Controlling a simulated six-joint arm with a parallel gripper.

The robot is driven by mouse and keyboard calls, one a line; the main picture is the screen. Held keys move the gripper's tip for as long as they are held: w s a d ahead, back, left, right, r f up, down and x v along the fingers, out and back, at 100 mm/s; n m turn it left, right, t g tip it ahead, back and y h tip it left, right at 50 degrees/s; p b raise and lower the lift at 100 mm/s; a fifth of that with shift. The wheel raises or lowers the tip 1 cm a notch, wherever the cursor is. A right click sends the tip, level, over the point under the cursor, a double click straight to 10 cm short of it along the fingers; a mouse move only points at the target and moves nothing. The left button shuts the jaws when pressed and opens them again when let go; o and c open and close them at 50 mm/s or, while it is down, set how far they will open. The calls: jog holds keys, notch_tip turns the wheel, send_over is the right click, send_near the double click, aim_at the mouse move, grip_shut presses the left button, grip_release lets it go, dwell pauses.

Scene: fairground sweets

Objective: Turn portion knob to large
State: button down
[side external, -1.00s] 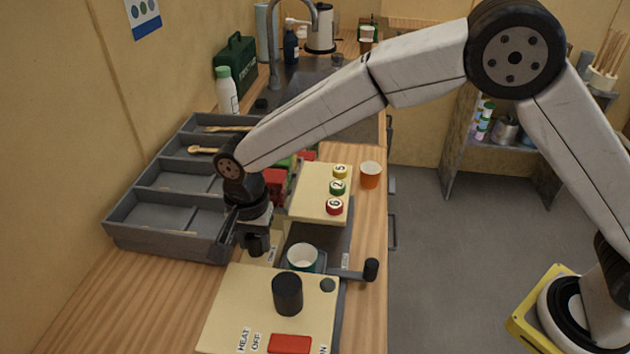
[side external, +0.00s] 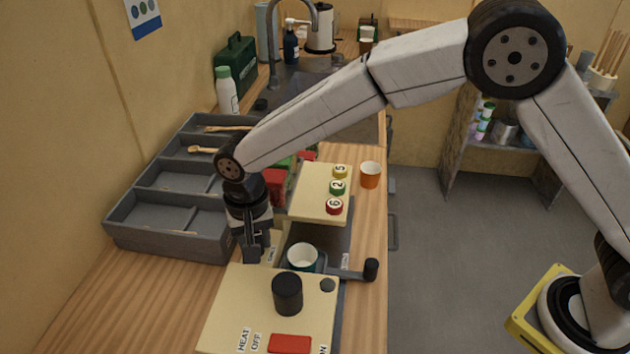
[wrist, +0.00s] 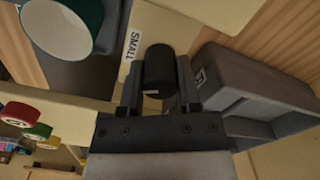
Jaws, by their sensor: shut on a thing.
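The black portion knob (wrist: 159,64) stands between my gripper's two fingers (wrist: 160,84) in the wrist view, and they are shut on it. A white mark shows on the knob's near side. A "SMALL" label (wrist: 131,53) is on the cream panel beside the knob. No "large" label can be read. In the side view my gripper (side external: 253,252) points down at the back of the machine, beside the grey tray. The knob cannot be made out there behind the fingers.
A white-lined green cup (side external: 302,257) stands beside my gripper, near a black-ended lever (side external: 371,270). The front panel (side external: 220,325) carries a black knob (side external: 287,293) and a red switch (side external: 290,343). The grey compartment tray (side external: 125,232) is close on the left.

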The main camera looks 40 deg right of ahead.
jog(key=n, duration=0.4)
jog(key=shift+n, duration=0.3)
jog(key=shift+w+n, duration=0.1)
jog(key=shift+n, duration=1.8)
jog(key=shift+c, duration=1.5)
grip_release()
jog(key=shift+r, duration=3.9)
